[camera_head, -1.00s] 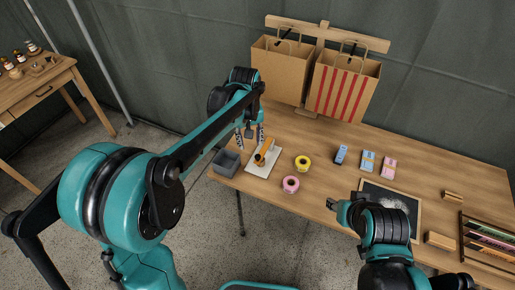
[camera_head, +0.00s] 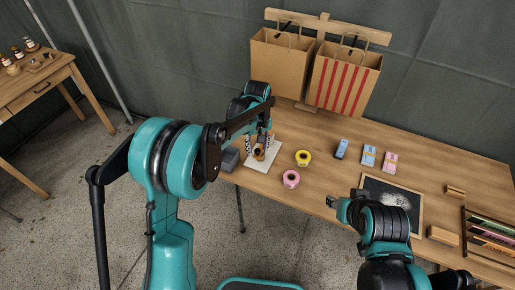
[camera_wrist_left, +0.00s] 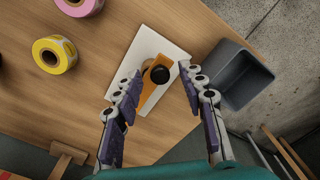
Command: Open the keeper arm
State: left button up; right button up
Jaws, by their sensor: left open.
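The keeper arm (camera_wrist_left: 147,92) is an orange-brown strip on a white plate (camera_wrist_left: 146,45) near the table's front left edge. A round black knob (camera_wrist_left: 160,74) stands on it. In the left wrist view my left gripper (camera_wrist_left: 161,74) is open, with one finger on each side of the strip and knob. I cannot tell whether the fingers touch it. In the head view the left gripper (camera_head: 259,148) hangs over the plate and hides part of the strip. My right gripper (camera_head: 333,203) is at the table's front edge, away from the plate; its jaws are unclear.
A grey open bin (camera_wrist_left: 240,76) stands close beside the plate. Yellow (camera_head: 303,158) and pink (camera_head: 291,179) rolls lie to the right. Paper bags (camera_head: 345,82) hang at the back. A framed chalkboard (camera_head: 398,198) lies farther right. The table between is mostly clear.

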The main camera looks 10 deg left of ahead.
pick_arm(q)
grip_shut()
jog(key=shift+w+d+r+g+p, duration=0.1)
jog(key=shift+w+r+g+p, duration=0.1)
jog(key=shift+r+g+p, duration=0.3)
jog(key=shift+w+d+r+g+y+p, duration=0.1)
jog(key=shift+w+r+g+y+p, duration=0.15)
jog(key=shift+r+p, duration=0.25)
jog(key=shift+w+d+r+g+y+p, duration=0.15)
jog(key=shift+w+r+g+p, duration=0.1)
jog(key=shift+r+g+p, duration=0.15)
jog(key=shift+w+r+g+p, duration=0.55)
jog(key=shift+r+g+p, duration=0.2)
jog(key=shift+g, duration=0.1)
